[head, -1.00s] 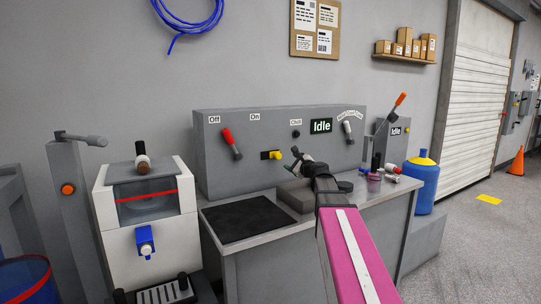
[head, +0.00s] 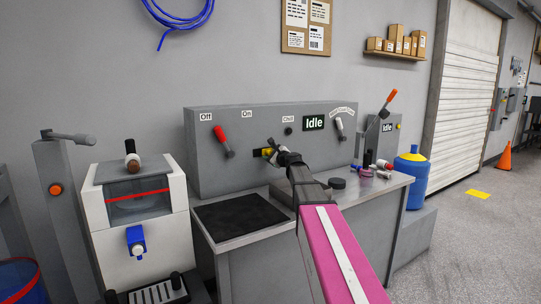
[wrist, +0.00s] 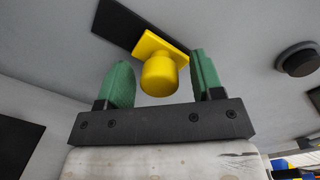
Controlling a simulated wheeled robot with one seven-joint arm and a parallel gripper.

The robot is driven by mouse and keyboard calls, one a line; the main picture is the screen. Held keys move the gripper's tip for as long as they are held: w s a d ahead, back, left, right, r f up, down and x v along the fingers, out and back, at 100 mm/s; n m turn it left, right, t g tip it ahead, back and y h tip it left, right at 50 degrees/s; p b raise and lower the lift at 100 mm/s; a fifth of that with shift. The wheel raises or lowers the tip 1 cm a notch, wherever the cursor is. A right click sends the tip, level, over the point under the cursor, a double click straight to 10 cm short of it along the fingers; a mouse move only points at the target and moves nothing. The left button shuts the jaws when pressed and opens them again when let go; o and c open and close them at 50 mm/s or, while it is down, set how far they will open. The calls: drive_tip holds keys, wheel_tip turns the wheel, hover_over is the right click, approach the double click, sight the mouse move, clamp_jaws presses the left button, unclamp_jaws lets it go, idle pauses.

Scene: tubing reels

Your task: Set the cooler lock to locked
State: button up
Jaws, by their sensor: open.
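A yellow knob on a yellow plate (head: 267,152) sits at the right end of a short black track (head: 256,153) on the grey control panel; I take it as the lock. My gripper (head: 277,155) is at this knob, partly covering it in the head view. In the wrist view, the yellow knob (wrist: 160,77) stands between the two green fingers of my gripper (wrist: 160,60). The fingers are open, with a visible gap on each side of the knob. The black track (wrist: 128,25) runs to the upper left from the plate.
The panel (head: 200,175) also carries a red-handled lever (head: 222,138), a white-handled lever (head: 340,127), a round black button (head: 288,131) and an "Idle" display (head: 314,122). A black mat (head: 240,217) lies on the bench.

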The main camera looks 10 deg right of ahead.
clamp_jaws()
drive_tip(key=shift+s+a, duration=0.3)
drive_tip(key=shift+a, duration=0.4)
drive_tip(key=shift+s+a, duration=0.25)
drive_tip(key=shift+a, duration=0.4)
drive_tip(key=shift+s+a, duration=0.3)
drive_tip(key=shift+a, duration=0.4)
unclamp_jaws()
drive_tip(key=shift+a, duration=0.1)
drive_tip(key=v, duration=1)
drive_tip(key=shift+s, duration=0.35)
drive_tip(key=shift+s+d, duration=0.1)
drive_tip(key=shift+d, duration=0.15)
